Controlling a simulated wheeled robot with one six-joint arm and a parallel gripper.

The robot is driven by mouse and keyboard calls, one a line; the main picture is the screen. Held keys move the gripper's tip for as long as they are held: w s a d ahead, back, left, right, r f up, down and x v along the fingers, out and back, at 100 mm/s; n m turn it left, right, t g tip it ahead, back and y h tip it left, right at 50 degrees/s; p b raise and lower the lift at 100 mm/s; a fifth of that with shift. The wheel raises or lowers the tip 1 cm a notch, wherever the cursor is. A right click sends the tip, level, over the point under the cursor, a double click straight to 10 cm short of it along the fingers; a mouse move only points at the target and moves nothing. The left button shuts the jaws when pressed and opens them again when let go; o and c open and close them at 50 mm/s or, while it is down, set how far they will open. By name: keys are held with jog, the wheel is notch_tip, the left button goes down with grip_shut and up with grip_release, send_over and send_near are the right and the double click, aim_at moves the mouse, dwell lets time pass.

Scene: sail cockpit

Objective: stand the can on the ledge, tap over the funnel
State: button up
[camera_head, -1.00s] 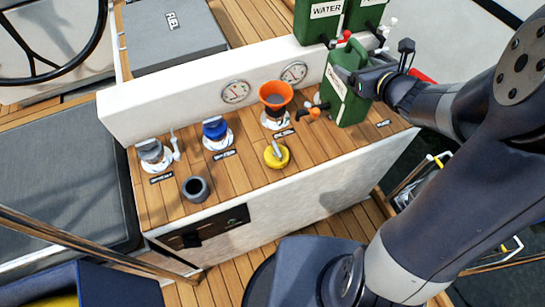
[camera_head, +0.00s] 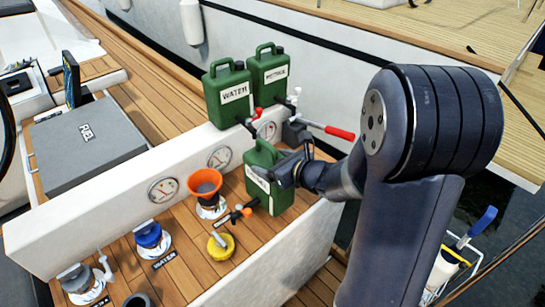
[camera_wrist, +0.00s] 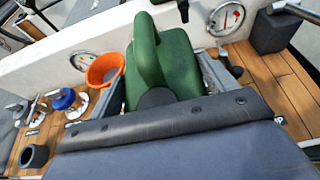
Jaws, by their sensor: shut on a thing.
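My gripper (camera_head: 283,172) is shut on a green can (camera_head: 262,186) with a white label, too blurred to read. The can is upright above or on the wooden counter; I cannot tell whether its base touches. Its orange-handled tap (camera_head: 243,212) points left, low on the can. The orange funnel (camera_head: 205,184) stands left of the can, apart from the tap. In the wrist view the can's handle (camera_wrist: 148,50) rises between the two jaws, and the funnel (camera_wrist: 104,70) is to the left. The white ledge (camera_head: 100,205) runs behind the counter.
Two green cans, one marked WATER (camera_head: 229,93) and another (camera_head: 270,75), stand at the ledge's far end. A red-handled lever (camera_head: 325,130) is beside them. A yellow cap (camera_head: 220,245) and a blue filler (camera_head: 150,237) sit on the counter. The ledge's left stretch is clear.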

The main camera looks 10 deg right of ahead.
aim_at(255, 184)
jog(key=shift+w+f, duration=0.1)
jog(key=shift+f, duration=1.3)
jog(key=shift+f+b, duration=0.1)
jog(key=shift+b, duration=0.25)
jog(key=o, duration=1.6)
jog(key=shift+f, duration=0.2)
jog(key=o, duration=0.4)
jog(key=shift+r, duration=0.15)
